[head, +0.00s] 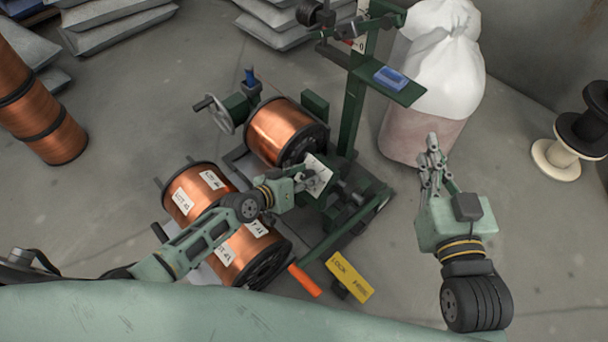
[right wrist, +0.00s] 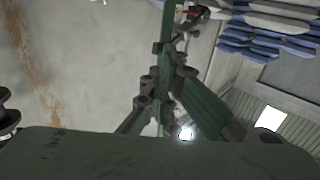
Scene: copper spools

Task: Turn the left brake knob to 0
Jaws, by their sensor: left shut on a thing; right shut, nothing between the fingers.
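The green winding stand holds a white dial plate (head: 320,168) at its middle, beside the upper copper spool (head: 284,130). My left gripper (head: 308,182) reaches in from the left and is shut at the front of this plate, on what appears to be the left brake knob. The fingers cover the knob, so its pointer and setting cannot be read. My right gripper (head: 433,150) is raised at the right, away from the stand, shut and empty. Its closed fingers also show in the right wrist view (right wrist: 166,85).
A labelled copper spool (head: 213,181) lies below my left arm. An orange handle (head: 304,281) and yellow sign (head: 349,277) are at the stand's front. A white sack (head: 440,75) stands behind; a blue item (head: 391,78) sits on the stand's shelf.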

